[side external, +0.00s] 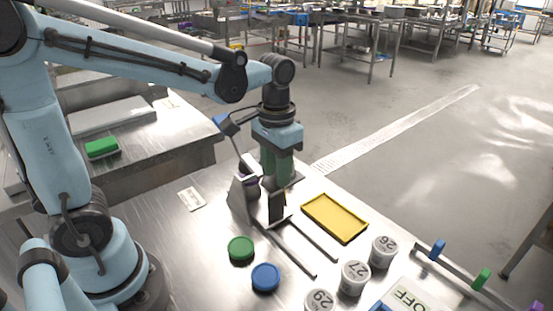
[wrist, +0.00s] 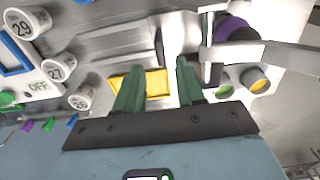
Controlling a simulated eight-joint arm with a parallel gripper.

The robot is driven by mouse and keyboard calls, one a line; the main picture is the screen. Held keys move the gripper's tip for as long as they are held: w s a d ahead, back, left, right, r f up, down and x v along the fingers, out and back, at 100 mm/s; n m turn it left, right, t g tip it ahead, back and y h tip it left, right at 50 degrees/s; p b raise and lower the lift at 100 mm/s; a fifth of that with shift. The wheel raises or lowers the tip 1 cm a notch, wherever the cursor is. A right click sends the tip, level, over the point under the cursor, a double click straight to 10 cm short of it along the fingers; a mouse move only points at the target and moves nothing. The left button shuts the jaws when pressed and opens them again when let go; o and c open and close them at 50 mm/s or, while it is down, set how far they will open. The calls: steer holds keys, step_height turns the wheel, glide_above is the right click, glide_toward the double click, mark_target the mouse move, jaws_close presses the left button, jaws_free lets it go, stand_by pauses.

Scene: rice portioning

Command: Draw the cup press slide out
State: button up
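The cup press (side external: 243,203) is a grey metal stand on the steel table, with two thin rails (side external: 297,250) running out toward the front right. It also shows at the upper right in the wrist view (wrist: 212,45), with a purple round part (wrist: 232,27) beside its metal arm. My gripper (side external: 277,178) points down at the press, close to its upright. In the wrist view its two green fingers (wrist: 160,72) are spread apart with no object clearly held between them. The slide's grip is partly hidden behind my fingers, and I cannot tell whether they touch it.
A yellow tray (side external: 335,217) lies right of the press. A green disc (side external: 240,247) and a blue disc (side external: 265,276) lie in front. Cups marked 26 (side external: 382,252), 27 (side external: 354,278) and 29 (side external: 319,301) stand near the scale (side external: 405,296). A rack with coloured clips (side external: 460,268) is at right.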

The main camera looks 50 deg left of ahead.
mark_target(276, 193)
steer(key=shift+f, duration=4.4)
jaws_close()
